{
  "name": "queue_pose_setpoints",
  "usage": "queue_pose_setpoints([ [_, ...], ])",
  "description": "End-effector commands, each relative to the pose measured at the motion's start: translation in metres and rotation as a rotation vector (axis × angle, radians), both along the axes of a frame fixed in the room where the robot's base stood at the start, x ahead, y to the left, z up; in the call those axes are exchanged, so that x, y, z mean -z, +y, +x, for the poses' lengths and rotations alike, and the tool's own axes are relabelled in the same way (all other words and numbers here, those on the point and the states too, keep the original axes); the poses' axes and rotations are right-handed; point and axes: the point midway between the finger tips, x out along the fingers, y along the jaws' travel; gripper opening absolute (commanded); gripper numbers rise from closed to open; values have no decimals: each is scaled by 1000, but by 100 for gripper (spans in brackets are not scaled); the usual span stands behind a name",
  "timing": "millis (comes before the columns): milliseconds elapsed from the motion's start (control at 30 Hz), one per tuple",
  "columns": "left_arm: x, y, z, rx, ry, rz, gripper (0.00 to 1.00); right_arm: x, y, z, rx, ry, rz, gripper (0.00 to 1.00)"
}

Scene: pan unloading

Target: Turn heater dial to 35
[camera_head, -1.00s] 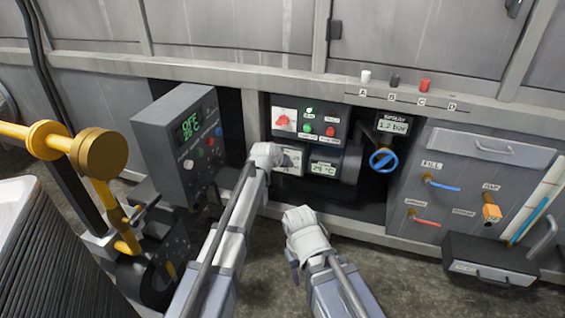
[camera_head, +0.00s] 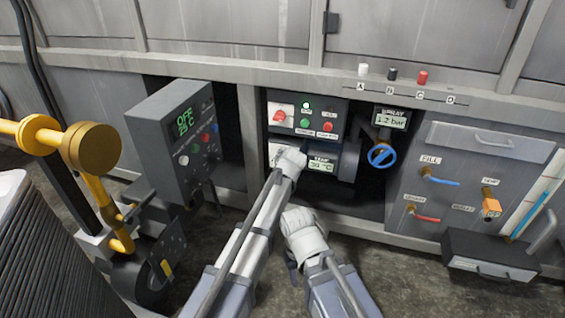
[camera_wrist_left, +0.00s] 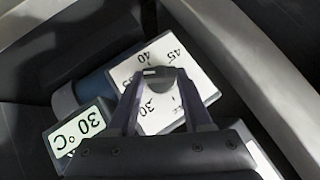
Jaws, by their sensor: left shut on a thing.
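The heater dial (camera_wrist_left: 153,73) is a dark knob on a white plate (camera_wrist_left: 190,58) with black numbers, among them 30, 40 and 45. In the left wrist view my left gripper (camera_wrist_left: 160,82) is shut on the dial, one finger on each side. In the head view my left gripper (camera_head: 290,161) covers the dial and most of its plate. The temperature display (camera_head: 321,166) beside it reads 30 °C, also in the left wrist view (camera_wrist_left: 80,130).
A switch box (camera_head: 306,116) with buttons sits just above the dial. A blue valve wheel (camera_head: 382,155) is to the right. A grey control box (camera_head: 165,140) showing OFF stands at the left. A black drawer (camera_head: 492,255) juts out at lower right.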

Motion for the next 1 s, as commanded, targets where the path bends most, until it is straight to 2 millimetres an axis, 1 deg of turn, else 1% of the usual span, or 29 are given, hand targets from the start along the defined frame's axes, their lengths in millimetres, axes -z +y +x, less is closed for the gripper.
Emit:
queue_pose_setpoints([
  [400,0,0,-1,0,1,6,0,0,0,0,0,0,0,50],
  [433,0,0,-1,0,1,6,51,0,0,0,0,0,0,50],
  [600,0,0,-1,1,0,6,70,0,0,0,0,0,0,50],
  [700,0,0,-1,1,0,6,80,0,0,0,0,0,0,50],
  [1000,-2,1,-1,1,-1,5,80,-2,0,0,0,0,0,50],
])
